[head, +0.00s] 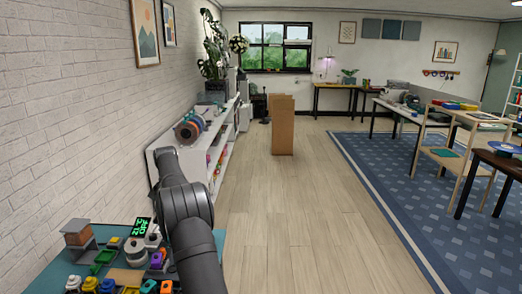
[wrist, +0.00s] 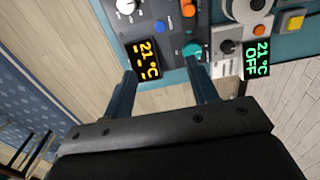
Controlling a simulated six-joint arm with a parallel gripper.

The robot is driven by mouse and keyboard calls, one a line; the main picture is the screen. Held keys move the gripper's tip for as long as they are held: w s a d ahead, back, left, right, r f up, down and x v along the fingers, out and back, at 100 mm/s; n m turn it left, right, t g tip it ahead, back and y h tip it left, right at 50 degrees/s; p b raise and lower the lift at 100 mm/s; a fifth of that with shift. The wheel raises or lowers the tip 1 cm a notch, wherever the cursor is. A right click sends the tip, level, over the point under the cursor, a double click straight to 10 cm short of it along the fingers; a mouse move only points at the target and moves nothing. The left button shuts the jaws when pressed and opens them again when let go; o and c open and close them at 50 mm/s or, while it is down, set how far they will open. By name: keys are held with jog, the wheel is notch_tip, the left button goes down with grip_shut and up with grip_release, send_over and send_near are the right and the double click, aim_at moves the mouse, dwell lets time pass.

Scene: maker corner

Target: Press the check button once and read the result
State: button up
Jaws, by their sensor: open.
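My gripper (wrist: 161,74) is open in the wrist view, its two fingers apart with nothing between them. The right fingertip is close to a teal round button (wrist: 192,50) on a grey panel (wrist: 172,45); I cannot tell whether they touch. An amber display (wrist: 146,60) reads 21 °C with dashes. A green display (wrist: 257,58) reads 21 °C OFF; a green display also shows in the head view (head: 140,228). No label shows which button is the check button. In the head view my arm hides part of the bench and the gripper.
A yellow button (wrist: 293,20) is at the right. The teal bench (head: 48,276) is crowded with small devices beside a brick wall. Open floor lies right of it.

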grip_shut()
dwell(1.3)
